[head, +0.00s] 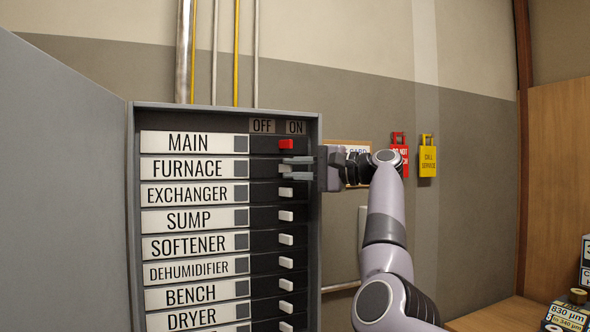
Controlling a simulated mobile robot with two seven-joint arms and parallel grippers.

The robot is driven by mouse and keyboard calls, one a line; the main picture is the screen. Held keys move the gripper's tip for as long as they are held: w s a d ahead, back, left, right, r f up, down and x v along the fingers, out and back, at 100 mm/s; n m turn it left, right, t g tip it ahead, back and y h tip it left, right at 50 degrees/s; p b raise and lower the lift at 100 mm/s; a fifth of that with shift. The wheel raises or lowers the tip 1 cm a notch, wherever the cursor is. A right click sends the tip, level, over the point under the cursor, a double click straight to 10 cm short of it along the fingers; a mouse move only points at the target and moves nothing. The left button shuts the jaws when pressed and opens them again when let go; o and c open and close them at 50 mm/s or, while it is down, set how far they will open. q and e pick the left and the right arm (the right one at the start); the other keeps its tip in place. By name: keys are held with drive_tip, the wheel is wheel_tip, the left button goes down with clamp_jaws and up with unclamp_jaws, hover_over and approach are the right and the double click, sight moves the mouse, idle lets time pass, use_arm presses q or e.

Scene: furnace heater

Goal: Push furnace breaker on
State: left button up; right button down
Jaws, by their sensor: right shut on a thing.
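The breaker panel (313,230) is a grey box with its door open to the left and a column of labelled breakers under OFF and ON headings. The furnace breaker (286,168) is a small white switch in the second row, beside the FURNACE label (190,169). My right gripper (290,168) reaches in from the right at that row, its two fingers shut on the furnace breaker and partly hiding it. The switch's exact position is hard to tell. My left gripper is not in view.
The red main switch (286,144) sits just above, and the white exchanger switch (286,192) just below, both close to the fingers. The open panel door (65,190) fills the left.

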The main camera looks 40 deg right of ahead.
idle(0.6)
drive_tip(key=c, duration=1)
unclamp_jaws()
drive_tip(key=shift+d, duration=0.15)
drive_tip(key=shift+s+d+f+b, duration=0.1)
drive_tip(key=shift+s+d+b, duration=0.1)
drive_tip(key=shift+s+b, duration=0.15)
drive_tip(key=b+v, duration=0.2)
drive_tip(key=v, duration=0.4)
drive_tip(key=shift+s+d, duration=0.1)
